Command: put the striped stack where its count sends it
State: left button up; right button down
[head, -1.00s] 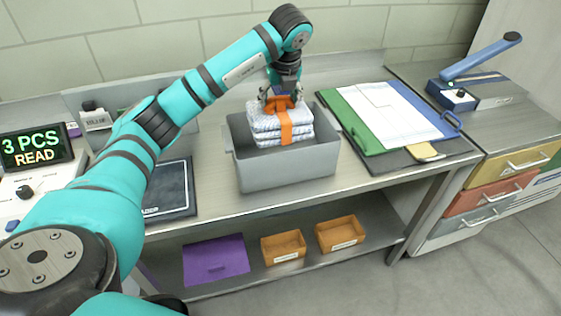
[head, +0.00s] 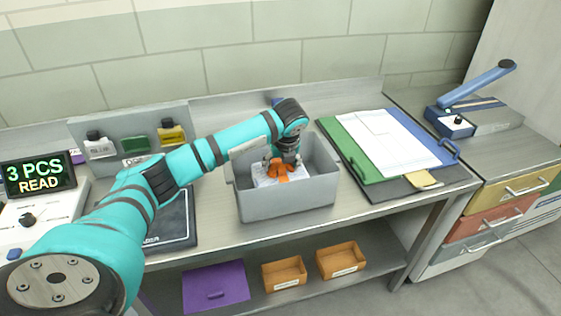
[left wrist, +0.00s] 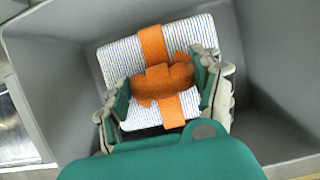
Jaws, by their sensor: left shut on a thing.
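The striped stack (left wrist: 122,60), white with thin dark stripes and an orange strap, is down inside the grey bin (head: 285,207) on the bench. In the head view only the top of the stack (head: 265,177) shows; the bin's front wall hides the rest. My left gripper (left wrist: 160,85) is shut on the orange knot (left wrist: 165,78) on top of the stack, and in the head view my left gripper (head: 281,168) is inside the bin. The display (head: 38,176) at the left reads "3 PCS READ". My right gripper is not in view.
Green and blue folders with paper (head: 385,140) lie right of the bin. A dark pad (head: 172,222) is to its left. A shelf below holds a purple lid-like piece (head: 215,287) and two orange trays (head: 284,273). A blue lever press (head: 455,120) stands at the right.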

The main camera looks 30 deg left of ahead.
pick_arm(q)
jog(key=o, duration=1.7)
jog(key=shift+o, duration=0.2)
jog(key=b+v, duration=0.2)
jog(key=v, duration=1)
jog(key=shift+d, duration=0.1)
